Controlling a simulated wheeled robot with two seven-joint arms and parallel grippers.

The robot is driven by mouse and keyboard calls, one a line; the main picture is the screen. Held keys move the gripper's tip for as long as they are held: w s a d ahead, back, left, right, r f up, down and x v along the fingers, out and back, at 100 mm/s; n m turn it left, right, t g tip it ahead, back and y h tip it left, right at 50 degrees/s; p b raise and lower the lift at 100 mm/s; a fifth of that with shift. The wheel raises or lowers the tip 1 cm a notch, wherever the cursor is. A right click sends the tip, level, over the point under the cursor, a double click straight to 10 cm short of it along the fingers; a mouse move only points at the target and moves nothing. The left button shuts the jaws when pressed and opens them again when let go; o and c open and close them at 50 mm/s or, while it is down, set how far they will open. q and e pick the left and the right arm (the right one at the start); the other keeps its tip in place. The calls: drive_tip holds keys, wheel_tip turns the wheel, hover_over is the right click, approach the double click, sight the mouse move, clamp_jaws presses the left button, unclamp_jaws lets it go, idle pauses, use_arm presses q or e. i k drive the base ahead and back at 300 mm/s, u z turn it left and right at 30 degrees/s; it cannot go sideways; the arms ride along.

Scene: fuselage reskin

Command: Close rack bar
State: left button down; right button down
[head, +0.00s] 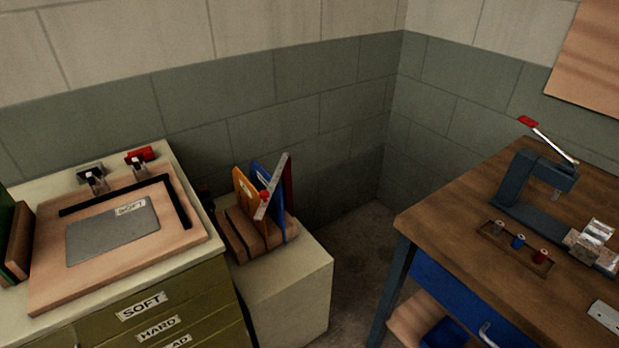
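The rack (243,238) is a brown wooden slotted block on a low cream cabinet, in the middle of the head view. Upright panels stand in it: an orange one (242,187), a blue one (277,222) and a dark red one at the right, partly hidden. A light grey bar (276,178) slants steeply up to the right across the front of the panels. A small red part (264,194) shows near its lower half. How the bar joins the rack cannot be made out. Neither gripper is in view.
At left, a cream counter (190,268) above green drawers holds a wooden board (100,277) with a grey "SOFT" sheet (112,232) and two clamps. At right, a wooden workbench (450,240) carries a blue-grey lever press (530,185). A floor gap separates cabinet and bench.

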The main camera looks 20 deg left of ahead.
sight(266, 195)
drive_tip(key=u, duration=0.5)
drive_tip(key=i, duration=1)
drive_tip(key=u, duration=0.8)
